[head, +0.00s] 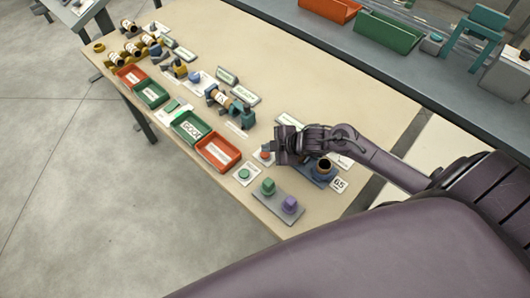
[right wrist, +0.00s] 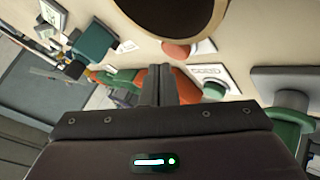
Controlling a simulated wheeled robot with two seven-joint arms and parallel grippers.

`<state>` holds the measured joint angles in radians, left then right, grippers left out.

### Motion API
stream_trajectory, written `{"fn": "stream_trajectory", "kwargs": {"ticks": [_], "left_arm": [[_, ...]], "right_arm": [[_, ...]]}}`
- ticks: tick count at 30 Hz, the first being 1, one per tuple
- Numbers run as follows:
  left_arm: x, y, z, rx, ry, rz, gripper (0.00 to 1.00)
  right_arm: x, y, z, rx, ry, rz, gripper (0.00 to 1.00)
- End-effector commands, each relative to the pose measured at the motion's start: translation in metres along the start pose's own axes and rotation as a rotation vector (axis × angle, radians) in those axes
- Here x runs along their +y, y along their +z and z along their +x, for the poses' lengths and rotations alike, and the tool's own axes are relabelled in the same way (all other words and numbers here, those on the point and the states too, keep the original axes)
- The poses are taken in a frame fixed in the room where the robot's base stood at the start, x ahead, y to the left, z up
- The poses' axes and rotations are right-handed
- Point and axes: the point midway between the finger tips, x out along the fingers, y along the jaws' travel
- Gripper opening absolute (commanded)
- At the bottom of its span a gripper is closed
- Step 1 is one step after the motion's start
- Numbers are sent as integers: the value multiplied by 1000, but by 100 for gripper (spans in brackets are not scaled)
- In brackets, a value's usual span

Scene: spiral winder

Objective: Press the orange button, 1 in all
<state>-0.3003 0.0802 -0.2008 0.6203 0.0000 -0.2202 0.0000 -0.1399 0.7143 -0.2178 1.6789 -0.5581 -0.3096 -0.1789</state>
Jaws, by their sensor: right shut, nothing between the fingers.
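The orange button (head: 264,155) sits on a small white plate on the beige table, just left of my right gripper (head: 277,148) in the head view. The gripper partly covers its plate. In the right wrist view the orange button (right wrist: 176,50) shows above the fingertips, partly behind a dark round shape. My right gripper (right wrist: 158,88) is shut and empty, with its fingers together. I see a gap between the fingertips and the button in that view, but cannot tell the height. My left gripper is not in view.
A green button (head: 244,174) on its own plate lies near the orange one. A grey plate with green and purple knobs (head: 290,204) is at the front. A red tray (head: 218,153) and a green tray (head: 190,128) stand left. A blue fixture (head: 322,172) is beside my wrist.

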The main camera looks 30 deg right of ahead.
Motion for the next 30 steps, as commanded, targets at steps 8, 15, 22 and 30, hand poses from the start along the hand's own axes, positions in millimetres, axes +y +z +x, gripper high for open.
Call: {"fn": "stream_trajectory", "kwargs": {"ticks": [8,15,22,30], "left_arm": [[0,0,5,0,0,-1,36],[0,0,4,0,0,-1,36],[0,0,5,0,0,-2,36],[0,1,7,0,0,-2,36]], "right_arm": [[-4,4,6,0,0,0,0],[-4,4,6,0,0,0,0],[-5,5,6,0,0,0,0],[-6,6,9,0,0,0,0]]}}
